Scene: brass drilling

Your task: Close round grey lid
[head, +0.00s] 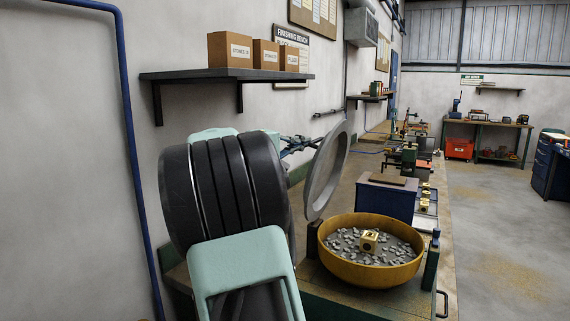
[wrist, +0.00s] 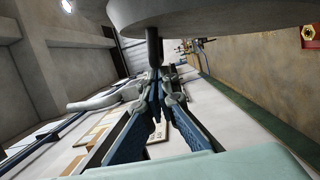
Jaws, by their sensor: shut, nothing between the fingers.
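The round grey lid (head: 328,172) stands open, tilted nearly upright at the left rim of a round yellow bowl (head: 370,273). The bowl holds many small grey pieces and a brass block (head: 370,241). My gripper (head: 312,143) is on the left side of the lid, close to its back face; its tips are partly hidden in the head view. In the wrist view, my gripper (wrist: 166,84) is shut and empty, with the lid's grey edge (wrist: 190,14) just beyond it. I cannot tell whether the fingers touch the lid.
A dark post (head: 313,240) stands at the bowl's left side. A blue box (head: 388,200) sits behind the bowl on the bench. A wall shelf (head: 225,75) with several cardboard boxes hangs above my arm.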

